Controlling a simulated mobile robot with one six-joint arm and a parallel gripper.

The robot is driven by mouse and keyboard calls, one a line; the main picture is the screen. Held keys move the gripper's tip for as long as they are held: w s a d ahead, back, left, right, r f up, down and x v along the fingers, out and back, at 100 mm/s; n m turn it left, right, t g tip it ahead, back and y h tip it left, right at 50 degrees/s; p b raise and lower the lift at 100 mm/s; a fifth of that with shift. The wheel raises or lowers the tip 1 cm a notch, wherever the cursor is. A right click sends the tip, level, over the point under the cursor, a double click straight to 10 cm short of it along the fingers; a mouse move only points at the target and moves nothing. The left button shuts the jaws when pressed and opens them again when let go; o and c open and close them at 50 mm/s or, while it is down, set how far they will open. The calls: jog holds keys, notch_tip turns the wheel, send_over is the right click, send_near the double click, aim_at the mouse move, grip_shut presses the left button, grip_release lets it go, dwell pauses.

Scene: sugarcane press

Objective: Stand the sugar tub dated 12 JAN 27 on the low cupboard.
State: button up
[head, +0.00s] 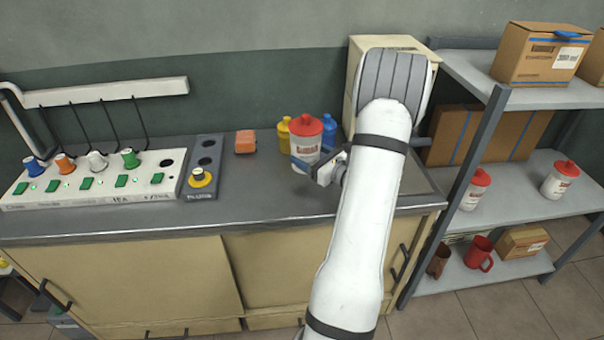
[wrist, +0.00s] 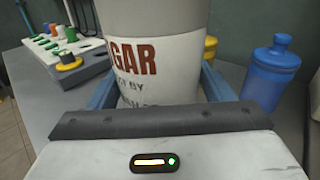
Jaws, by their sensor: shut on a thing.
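A white sugar tub with a red lid (head: 306,142) is held upright between the blue fingers of my gripper (head: 318,165), over the back part of the steel counter. In the wrist view the tub (wrist: 150,60) fills the space between the fingers; "GAR" and part of a "BY" line show, but its date is hidden or cut off. I cannot tell whether its base touches the counter. Two similar red-lidded tubs stand on the rack's middle shelf, one at left (head: 473,190) and one at right (head: 560,181); their dates are too small to read. Beige cupboard doors (head: 130,285) show below the counter.
A yellow bottle (head: 283,131) and a blue bottle (head: 329,132) stand close beside the held tub. An orange block (head: 245,142) and a switch panel (head: 95,180) lie to the left. Counter front-centre is clear.

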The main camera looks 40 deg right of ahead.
jog(key=shift+s+d+f, duration=0.1)
jog(key=shift+f, duration=1.3)
jog(key=shift+s+d+f, duration=0.1)
jog(key=shift+f, duration=1.25)
jog(key=shift+f, duration=0.15)
jog(key=o, duration=1.4)
jog(key=shift+c, duration=0.2)
